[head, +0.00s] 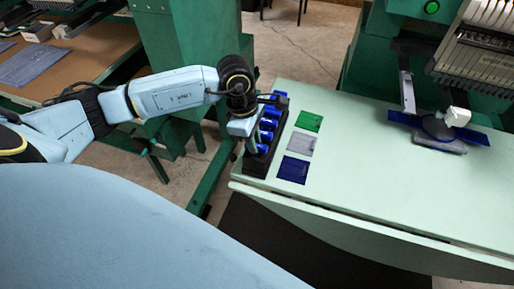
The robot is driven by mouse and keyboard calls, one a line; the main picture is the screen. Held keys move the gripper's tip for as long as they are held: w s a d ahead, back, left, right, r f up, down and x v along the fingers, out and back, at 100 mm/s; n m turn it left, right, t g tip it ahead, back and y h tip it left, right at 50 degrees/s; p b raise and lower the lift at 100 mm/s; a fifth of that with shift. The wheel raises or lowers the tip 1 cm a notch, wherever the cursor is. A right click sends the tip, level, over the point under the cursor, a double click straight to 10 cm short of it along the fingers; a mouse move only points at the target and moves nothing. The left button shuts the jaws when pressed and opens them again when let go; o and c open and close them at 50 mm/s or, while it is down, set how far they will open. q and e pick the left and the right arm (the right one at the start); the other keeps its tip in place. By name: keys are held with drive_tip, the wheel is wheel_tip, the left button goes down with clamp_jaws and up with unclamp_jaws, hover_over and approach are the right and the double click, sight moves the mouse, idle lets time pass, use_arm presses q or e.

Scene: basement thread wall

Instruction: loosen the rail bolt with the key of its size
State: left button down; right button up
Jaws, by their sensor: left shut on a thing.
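A black rack (256,164) stands at the left end of the pale green table and holds several blue-handled keys (267,124) in a row. My left gripper (252,139) reaches down over the left side of this rack. It is shut on one of the blue-handled keys, but its fingers and most of that key are hard to make out. I cannot tell the key's size or whether it is clear of the rack. My right gripper is not in view. I cannot pick out the rail bolt.
Green, grey and dark blue patches (294,169) lie right of the rack. A green embroidery machine (476,62) stands at the back right, with a blue and grey hoop (436,128) below it. The table's middle is clear. A brown-topped table (75,60) stands at the upper left.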

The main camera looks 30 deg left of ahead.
use_arm(q)
drive_tip(key=shift+r, duration=0.1)
drive_tip(key=shift+r+p, duration=1.85)
drive_tip(key=shift+r, duration=1.2)
